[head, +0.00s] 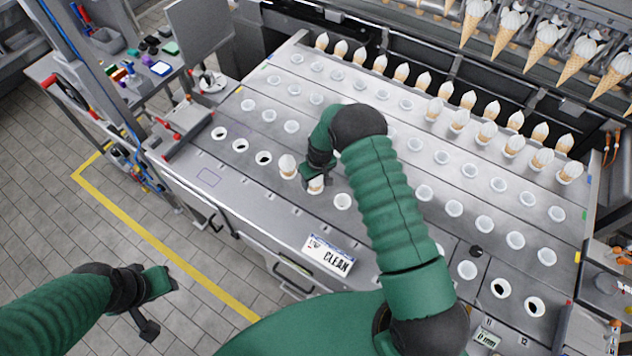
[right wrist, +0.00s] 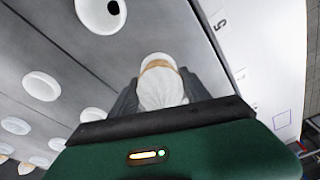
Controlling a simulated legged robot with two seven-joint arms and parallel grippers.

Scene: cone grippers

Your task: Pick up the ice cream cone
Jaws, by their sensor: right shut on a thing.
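An ice cream cone with a white top sits between the dark fingers of my right gripper in the right wrist view (right wrist: 160,88), with a tan band showing. In the head view, my right gripper (head: 316,180) is shut on this cone (head: 316,187) at the front row of holders on the metal table. The gripper hides part of the cone, and I cannot tell whether it is clear of its holder. Another white-topped cone (head: 287,164) stands just left of it. My left gripper (head: 150,300) hangs empty over the floor at lower left; its jaw opening is unclear.
The metal table (head: 215,178) holds rows of white ring holders, some with dark open centres. Several cones (head: 424,82) stand along its back rows, and more hang from a rack (head: 545,45) above. A "CLEAN" sign (head: 328,256) lies at the front edge. Floor at left is open.

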